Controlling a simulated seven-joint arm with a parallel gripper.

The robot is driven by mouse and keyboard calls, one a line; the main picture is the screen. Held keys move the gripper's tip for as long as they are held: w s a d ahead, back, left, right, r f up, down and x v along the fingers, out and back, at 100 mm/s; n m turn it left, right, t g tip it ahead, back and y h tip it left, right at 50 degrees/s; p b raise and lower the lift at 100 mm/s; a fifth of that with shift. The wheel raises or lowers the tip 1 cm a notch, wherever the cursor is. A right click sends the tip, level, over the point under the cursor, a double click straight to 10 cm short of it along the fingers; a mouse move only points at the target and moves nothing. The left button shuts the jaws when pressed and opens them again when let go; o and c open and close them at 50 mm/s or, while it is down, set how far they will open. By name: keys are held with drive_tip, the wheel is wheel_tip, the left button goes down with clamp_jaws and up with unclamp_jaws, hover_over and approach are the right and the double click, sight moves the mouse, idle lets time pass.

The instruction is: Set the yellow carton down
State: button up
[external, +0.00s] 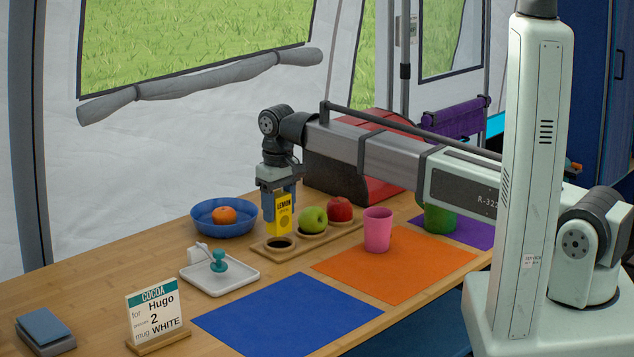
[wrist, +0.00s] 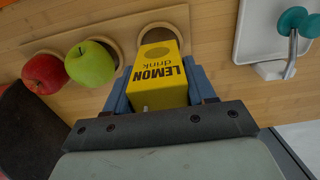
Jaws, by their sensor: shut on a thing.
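The yellow carton (external: 283,214), marked LEMON drink, is between the fingers of my gripper (external: 282,208). It also shows in the wrist view (wrist: 158,80), where my gripper (wrist: 160,92) is shut on its sides. The carton looks upright and is by the wooden holder (external: 322,235), near its empty left hole (external: 279,243). I cannot tell whether its base touches anything. A green apple (external: 313,220) and a red apple (external: 339,209) sit in the holder's other places.
A blue bowl (external: 205,228) with an orange fruit (external: 223,215) stands left of the carton. A white tray (external: 245,283) with a teal-handled tool is in front. A pink cup (external: 377,230) stands on the orange mat (external: 420,270). The blue mat (external: 285,315) is bare.

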sight(279, 219)
drive_tip(key=shift+f, duration=1.3)
drive_tip(key=shift+f, duration=0.6)
drive_tip(key=o, duration=1)
drive_tip(key=shift+r, duration=0.15)
wheel_tip(279, 219, up, 13)
